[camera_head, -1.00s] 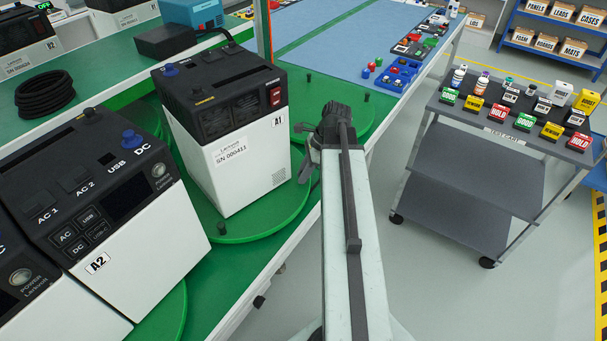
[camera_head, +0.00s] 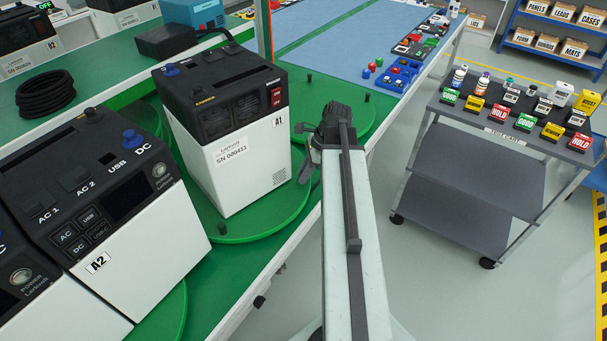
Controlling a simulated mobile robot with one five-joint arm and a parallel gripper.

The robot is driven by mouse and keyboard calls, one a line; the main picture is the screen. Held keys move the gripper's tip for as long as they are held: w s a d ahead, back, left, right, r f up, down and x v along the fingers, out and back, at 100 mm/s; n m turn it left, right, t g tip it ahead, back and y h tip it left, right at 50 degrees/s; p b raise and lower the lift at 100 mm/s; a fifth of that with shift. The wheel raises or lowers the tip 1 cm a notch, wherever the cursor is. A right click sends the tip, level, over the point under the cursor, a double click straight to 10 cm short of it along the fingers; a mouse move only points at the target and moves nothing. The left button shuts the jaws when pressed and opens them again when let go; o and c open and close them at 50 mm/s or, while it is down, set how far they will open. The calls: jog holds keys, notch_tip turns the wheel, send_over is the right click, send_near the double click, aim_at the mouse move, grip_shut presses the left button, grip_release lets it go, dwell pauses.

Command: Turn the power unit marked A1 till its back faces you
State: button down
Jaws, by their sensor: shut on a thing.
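The power unit marked A1 (camera_head: 245,165) stands upright on a round green turntable (camera_head: 262,226). Its face with two fan grilles, a red switch and the SN 000411 label is turned towards me, slightly angled to the right. A narrow strip of its left side also shows. A short black peg (camera_head: 221,228) stands on the turntable's near rim. My gripper (camera_head: 307,168) is low at the turntable's right rim, beside the unit and apart from it. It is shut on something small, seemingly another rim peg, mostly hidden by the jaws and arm.
Unit A2 (camera_head: 130,257) stands close at the left, with its socket and button face towards me. Another green turntable (camera_head: 345,115) lies empty behind A1. A grey cart (camera_head: 480,185) with small boxes stands at the right, across open floor.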

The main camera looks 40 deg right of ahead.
jog(key=w+d, duration=0.1)
jog(key=w, duration=0.1)
jog(key=w+d, duration=0.2)
jog(key=w, duration=0.1)
jog(key=shift+d, duration=0.2)
jog(key=shift+s+a, duration=0.1)
jog(key=shift+s, duration=0.05)
jog(key=c, duration=1.3)
grip_release()
jog(key=p+v, duration=0.7)
jog(key=shift+s+r, duration=0.1)
jog(key=shift+r, duration=0.25)
